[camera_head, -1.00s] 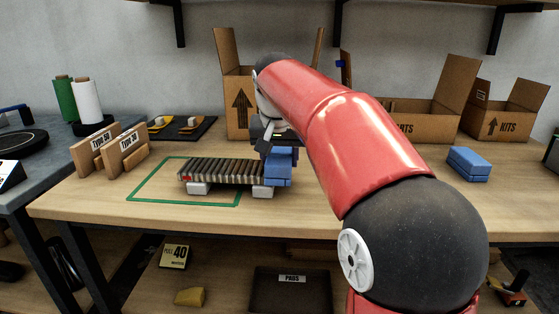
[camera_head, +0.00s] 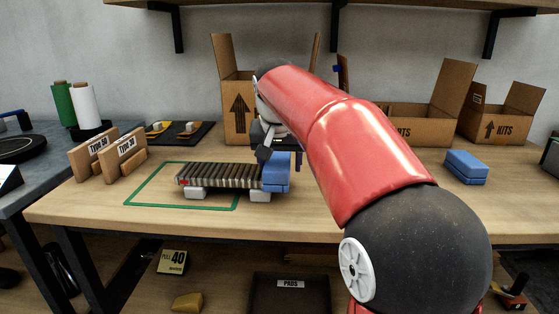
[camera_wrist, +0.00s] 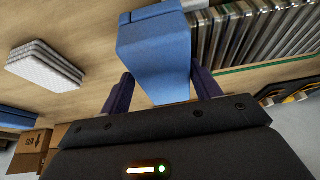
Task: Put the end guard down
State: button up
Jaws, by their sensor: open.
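The blue end guard (camera_head: 276,176) stands at the right end of the row of dark plates (camera_head: 220,175). It touches or nearly touches the row; the exact contact is unclear. In the wrist view the end guard (camera_wrist: 155,50) reaches between the two dark fingers of my gripper (camera_wrist: 163,88), with the plate row (camera_wrist: 250,28) beside it at upper right. The fingers are apart, one on each side of the guard's near end. In the head view my gripper (camera_head: 281,150) is just above and behind the guard, partly hidden by my arm.
A second blue guard (camera_head: 466,166) lies at the right. Wooden "Type 50" and "Type 30" holders (camera_head: 122,148) stand left. Cardboard boxes (camera_head: 238,108) line the back. A white ribbed stack (camera_wrist: 45,65) shows in the wrist view.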

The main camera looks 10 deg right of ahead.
jog(key=shift+a+f, duration=0.2)
jog(key=shift+f, duration=0.25)
jog(key=shift+a+f, duration=0.2)
jog(key=shift+f, duration=0.25)
jog(key=shift+r, duration=0.3)
jog(key=w+p+v, duration=0.1)
jog(key=p+v, duration=0.2)
jog(key=v, duration=0.9)
jog(key=shift+s+r, duration=0.15)
jog(key=shift+r, duration=0.4)
jog(key=s+d+f+n+t+y, duration=0.1)
jog(key=s+f+n, duration=0.2)
jog(key=s+f, duration=2)
jog(key=shift+s+d+n, duration=0.3)
jog(key=shift+s, duration=0.45)
